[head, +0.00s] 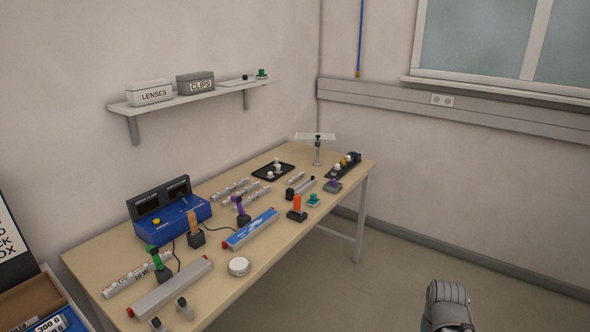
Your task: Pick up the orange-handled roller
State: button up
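An upright orange handle on a dark base (297,207) stands on the table, right of the middle, in the head view. It looks like the orange-handled roller, but its roller part is too small to make out. It stands apart from my arm. A grey part of my arm shows at the bottom right, off the table's right side. The fingers of my gripper are not in view.
The wooden table (262,262) also holds a tan-handled item (194,230), a purple-handled item (240,209), a green-handled item (160,263), a small teal item (313,200) and a blue box (168,228). Close to the orange handle lies a blue-topped bar (251,229). The floor at right is clear.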

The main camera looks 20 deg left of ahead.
aim_at(296, 210)
jog(key=u, duration=0.3)
jog(key=i, duration=0.7)
jog(key=u, duration=0.75)
jog(key=i, duration=0.85)
jog(key=u, duration=0.25)
jog(key=k, duration=0.9)
jog(key=u, duration=0.15)
jog(key=i, duration=0.55)
